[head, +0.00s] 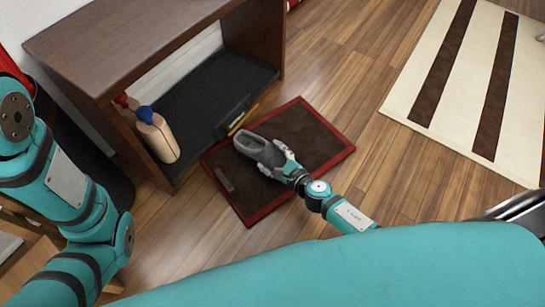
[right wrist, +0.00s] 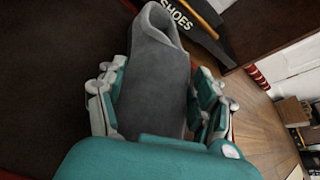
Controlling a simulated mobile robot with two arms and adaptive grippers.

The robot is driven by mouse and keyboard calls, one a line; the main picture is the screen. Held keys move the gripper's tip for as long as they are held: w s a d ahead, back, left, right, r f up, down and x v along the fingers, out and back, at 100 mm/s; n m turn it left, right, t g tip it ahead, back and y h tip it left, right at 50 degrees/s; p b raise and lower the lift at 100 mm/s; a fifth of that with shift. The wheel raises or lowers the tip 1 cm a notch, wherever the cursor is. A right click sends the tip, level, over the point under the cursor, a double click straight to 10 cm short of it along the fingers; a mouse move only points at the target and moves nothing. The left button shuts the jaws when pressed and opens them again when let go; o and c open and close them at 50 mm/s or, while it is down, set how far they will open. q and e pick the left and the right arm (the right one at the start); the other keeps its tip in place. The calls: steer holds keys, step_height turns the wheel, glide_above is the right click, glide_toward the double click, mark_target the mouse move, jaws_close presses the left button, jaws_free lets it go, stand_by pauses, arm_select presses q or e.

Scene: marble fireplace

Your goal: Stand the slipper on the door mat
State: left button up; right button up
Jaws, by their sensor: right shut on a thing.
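The grey slipper (head: 257,147) is over the left part of the door mat (head: 318,125), which is dark brown with a red border. My right gripper (head: 277,158) is shut on the slipper from its toe side, with the opening pointing away from the gripper. In the right wrist view the slipper (right wrist: 155,85) lies between the fingers of the gripper (right wrist: 160,90), its opening at the top. I cannot tell whether its sole touches the mat. My left arm shows at the left of the head view, but its gripper is out of view.
A sign reading SHOES (right wrist: 178,15) is near the slipper. A small greyish bar (head: 224,179) lies on the mat. A striped rug (head: 470,75) is at right.

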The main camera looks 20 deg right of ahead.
steer(key=o, duration=0.7)
steer(key=shift+f, duration=0.15)
steer(key=o, duration=0.5)
steer(key=shift+r, duration=0.25)
steer(key=p+v, duration=0.1)
steer(key=v, duration=0.9)
steer(key=shift+s+p, duration=0.35)
steer(key=shift+p, duration=0.05)
steer(key=shift+s+d+r, duration=0.25)
steer(key=shift+s+d, duration=0.05)
steer(key=shift+s, duration=0.3)
